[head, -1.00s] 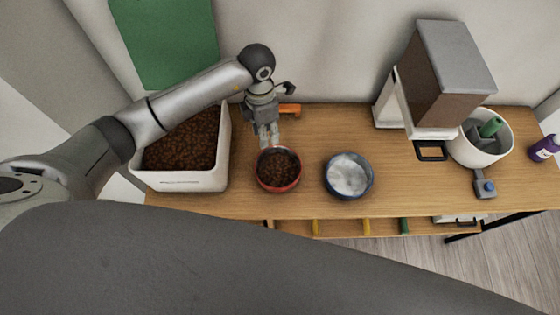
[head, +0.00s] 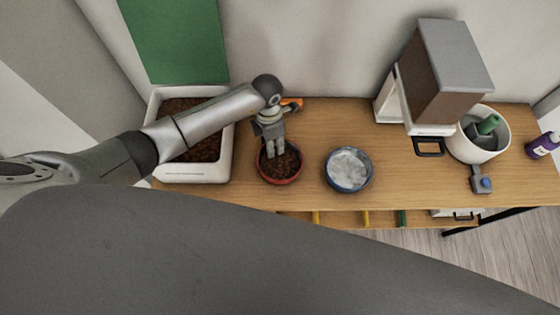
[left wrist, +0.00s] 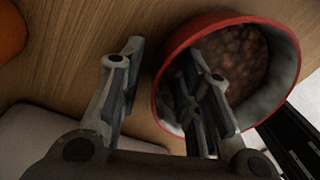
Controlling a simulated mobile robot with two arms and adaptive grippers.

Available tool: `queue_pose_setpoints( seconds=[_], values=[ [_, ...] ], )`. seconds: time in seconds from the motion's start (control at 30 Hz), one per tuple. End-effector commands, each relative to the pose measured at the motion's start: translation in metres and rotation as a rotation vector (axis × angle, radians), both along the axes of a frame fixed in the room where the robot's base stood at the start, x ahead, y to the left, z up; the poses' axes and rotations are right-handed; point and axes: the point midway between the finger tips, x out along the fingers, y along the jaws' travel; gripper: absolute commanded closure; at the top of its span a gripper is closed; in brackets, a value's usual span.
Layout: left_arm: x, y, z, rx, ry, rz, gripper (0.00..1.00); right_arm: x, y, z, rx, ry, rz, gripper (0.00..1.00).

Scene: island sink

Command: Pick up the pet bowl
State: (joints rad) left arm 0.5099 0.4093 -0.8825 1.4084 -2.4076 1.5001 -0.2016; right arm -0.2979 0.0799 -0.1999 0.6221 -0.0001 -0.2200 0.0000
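A red pet bowl (head: 281,181) with brown kibble stands on the wooden table, right of the white bin. A blue bowl (head: 349,188) with whitish, shiny contents stands to its right. My left gripper (head: 275,150) points down at the far left part of the red bowl. In the left wrist view, the gripper (left wrist: 165,85) is open. One finger is over the inside of the red bowl (left wrist: 188,36) and the other is outside it, with the rim between them. I cannot tell whether either finger touches the bowl. My right gripper is not in view.
A white bin (head: 195,173) of brown kibble stands at the left, under my arm. An orange object (head: 292,103) lies behind the gripper. A dispenser (head: 440,80), a white bucket (head: 478,147) and a purple bottle (head: 543,145) stand at the right.

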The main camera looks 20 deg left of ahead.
Motion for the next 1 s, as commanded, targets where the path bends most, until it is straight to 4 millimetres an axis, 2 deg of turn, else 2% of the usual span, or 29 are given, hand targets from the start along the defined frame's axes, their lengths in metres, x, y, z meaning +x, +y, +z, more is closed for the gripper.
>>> queue_pose_setpoints(
  seconds=[0.03, 0.27, 0.77, 0.87, 1.0],
  values=[
    [0.0, 0.0, 0.0, 0.0, 0.0, 0.0, 0.72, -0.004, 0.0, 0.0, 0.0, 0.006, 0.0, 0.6],
    [0.0, 0.0, 0.0, 0.0, 0.0, 0.0, 1.0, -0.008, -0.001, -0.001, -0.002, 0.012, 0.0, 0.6],
    [0.001, 0.0, 0.003, -0.001, -0.001, 0.0, 1.0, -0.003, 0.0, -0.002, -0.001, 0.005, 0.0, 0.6],
    [0.001, 0.0, 0.008, 0.0, -0.001, -0.001, 1.0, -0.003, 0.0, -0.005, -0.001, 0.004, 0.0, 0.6],
    [0.002, 0.0, 0.024, 0.0, -0.007, -0.002, 1.0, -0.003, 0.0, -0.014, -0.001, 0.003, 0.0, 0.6]
  ],
)
